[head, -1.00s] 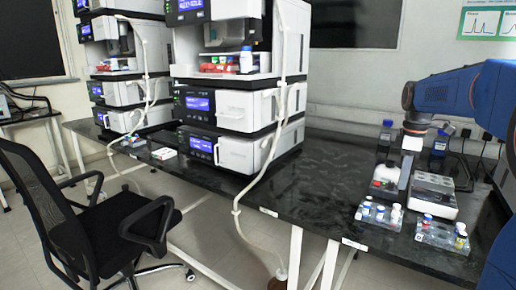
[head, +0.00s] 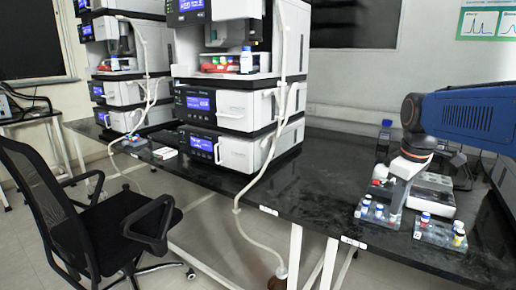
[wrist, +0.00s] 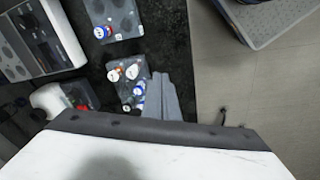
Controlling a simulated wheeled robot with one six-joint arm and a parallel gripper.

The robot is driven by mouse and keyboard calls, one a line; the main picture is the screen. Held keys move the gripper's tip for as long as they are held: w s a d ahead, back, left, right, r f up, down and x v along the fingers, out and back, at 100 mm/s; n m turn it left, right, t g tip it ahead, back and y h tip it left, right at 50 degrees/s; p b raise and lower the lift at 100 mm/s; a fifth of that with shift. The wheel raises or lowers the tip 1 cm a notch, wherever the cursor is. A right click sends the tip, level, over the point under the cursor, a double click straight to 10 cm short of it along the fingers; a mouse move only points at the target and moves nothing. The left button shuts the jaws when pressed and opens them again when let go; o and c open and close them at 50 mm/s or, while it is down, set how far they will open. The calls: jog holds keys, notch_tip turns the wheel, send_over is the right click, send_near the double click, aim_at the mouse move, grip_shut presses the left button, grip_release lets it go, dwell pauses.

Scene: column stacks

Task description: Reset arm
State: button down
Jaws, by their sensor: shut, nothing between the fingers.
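My gripper (head: 396,208) is shut and empty. It points down over the right end of the black bench, beside the left vial rack (head: 376,222). In the wrist view its grey fingers (wrist: 163,84) show next to a rack of several capped vials (wrist: 127,78). I cannot tell from these views whether the fingers touch that rack. My blue arm link (head: 475,118) reaches in from the right.
A second rack (head: 440,236) with several vials stands to the right. Behind the gripper is a grey-white device (head: 440,203), partly hidden by my arm. A blue-capped bottle (head: 385,132) stands farther back. Stacked instruments (head: 240,110) and a chair (head: 90,215) are left. The bench middle (head: 320,185) is clear.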

jog(key=s+a+f+m+t, duration=0.1)
jog(key=s+a+f+m, duration=0.2)
jog(key=s, duration=0.6)
jog(key=s+a+f+m+t, duration=0.2)
jog(key=s+a+f+m, duration=0.2)
jog(key=s+f, duration=0.4)
jog(key=shift+s+a+f, duration=0.25)
jog(key=shift+s+a, duration=0.1)
jog(key=shift+s, duration=0.6)
